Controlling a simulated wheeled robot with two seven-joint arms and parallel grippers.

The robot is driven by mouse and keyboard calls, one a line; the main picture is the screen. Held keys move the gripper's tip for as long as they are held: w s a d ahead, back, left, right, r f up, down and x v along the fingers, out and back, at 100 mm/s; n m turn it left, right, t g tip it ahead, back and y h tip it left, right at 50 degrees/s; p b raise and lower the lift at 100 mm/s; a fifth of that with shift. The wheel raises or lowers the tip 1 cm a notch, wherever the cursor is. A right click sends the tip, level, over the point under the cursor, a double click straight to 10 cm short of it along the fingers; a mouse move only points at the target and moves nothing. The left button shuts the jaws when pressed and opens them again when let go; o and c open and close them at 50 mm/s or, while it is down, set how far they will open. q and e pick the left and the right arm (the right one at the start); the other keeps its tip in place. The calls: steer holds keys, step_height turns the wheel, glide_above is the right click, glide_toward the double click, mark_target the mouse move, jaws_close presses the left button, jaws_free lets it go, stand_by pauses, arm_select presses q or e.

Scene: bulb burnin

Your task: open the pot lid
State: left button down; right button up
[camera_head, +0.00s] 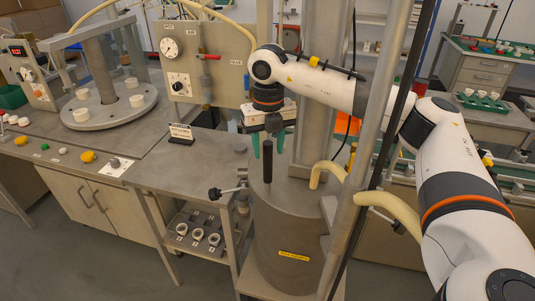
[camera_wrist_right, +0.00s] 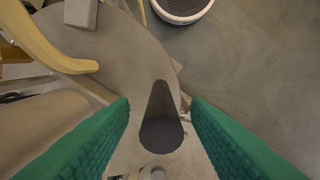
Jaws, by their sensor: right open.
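The pot is a grey metal cylinder (camera_head: 287,238) with a yellow label on its front, standing right of centre in the head view. Its flat round lid (camera_head: 292,192) is on top, and a black upright handle (camera_head: 267,162) rises from it. In the right wrist view the lid (camera_wrist_right: 125,65) lies below, with the dark handle (camera_wrist_right: 161,122) between the fingers. My right gripper (camera_head: 267,146) has green fingers, is open, and is above the pot. Its fingers (camera_wrist_right: 160,125) stand apart on both sides of the handle without visible contact. My left gripper is not in view.
A cream hose (camera_head: 325,172) and a metal post (camera_head: 375,150) stand right of the lid. A clamp lever (camera_head: 228,191) sticks out at the pot's left.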

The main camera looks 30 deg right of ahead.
glide_above(268, 181)
steer(key=shift+w+d+f+p, duration=0.1)
steer(key=shift+w+f+p, duration=0.05)
steer(key=shift+f, duration=0.55)
steer(key=shift+w+d+f+p, duration=0.1)
steer(key=shift+d+f, duration=0.05)
steer(key=shift+f, duration=0.5)
steer(key=shift+w+d+f+p, duration=0.1)
steer(key=shift+w+f+p, duration=0.05)
steer(key=shift+f, duration=0.55)
steer(key=shift+c, duration=0.5)
jaws_close()
